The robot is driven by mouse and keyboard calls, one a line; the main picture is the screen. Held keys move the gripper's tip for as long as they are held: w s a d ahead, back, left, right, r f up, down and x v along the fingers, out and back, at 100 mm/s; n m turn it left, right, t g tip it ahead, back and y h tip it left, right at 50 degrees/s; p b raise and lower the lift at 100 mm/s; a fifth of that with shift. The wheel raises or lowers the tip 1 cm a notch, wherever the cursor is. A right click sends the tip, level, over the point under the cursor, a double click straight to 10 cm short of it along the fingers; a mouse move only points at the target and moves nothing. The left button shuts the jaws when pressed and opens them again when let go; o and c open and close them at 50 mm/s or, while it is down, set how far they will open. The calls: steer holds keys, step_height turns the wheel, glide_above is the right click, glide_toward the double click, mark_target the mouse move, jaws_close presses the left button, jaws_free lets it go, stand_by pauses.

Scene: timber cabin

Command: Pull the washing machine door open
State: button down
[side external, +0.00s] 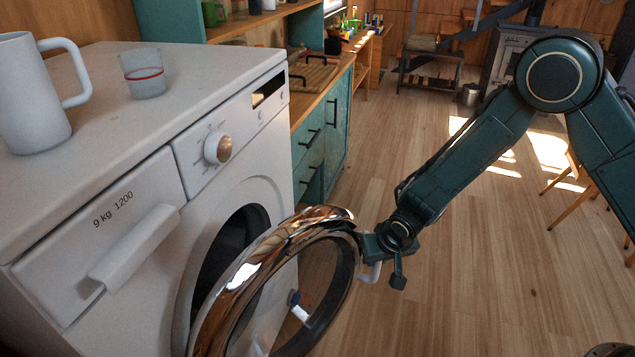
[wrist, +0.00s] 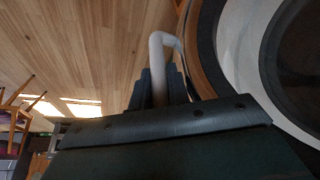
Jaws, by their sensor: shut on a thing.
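The white washing machine (side external: 235,130) stands at the left in the side external view. Its round door (side external: 262,252), with a chrome rim and dark glass, is swung out from the front, and the dark drum opening (side external: 225,245) shows behind it. My gripper (side external: 372,252) is at the door's free edge, shut on the white door handle (side external: 372,272). In the wrist view the handle (wrist: 158,50) runs up between the dark fingers of my gripper (wrist: 158,85) and bends toward the door rim (wrist: 207,50) at the right. The fingers hide the handle's lower part.
A white mug (side external: 30,95) and a glass with a red band (side external: 143,75) stand on the machine top. A green cabinet (side external: 325,130) is beside the machine. The wooden floor (side external: 440,300) right of the door is clear. A wooden chair (side external: 572,185) is at the far right.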

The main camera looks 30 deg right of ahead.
steer(key=s+m+h, duration=0.1)
steer(key=s+m, duration=0.4)
steer(key=s, duration=1.5)
steer(key=shift+s+a+g+h, duration=0.25)
steer(key=shift+a+g+h, duration=0.05)
steer(key=shift+g+h, duration=0.1)
steer(key=c, duration=1.6)
jaws_free()
steer(key=shift+a+r, duration=0.1)
steer(key=shift+r, duration=0.05)
steer(key=shift+v, duration=6.85)
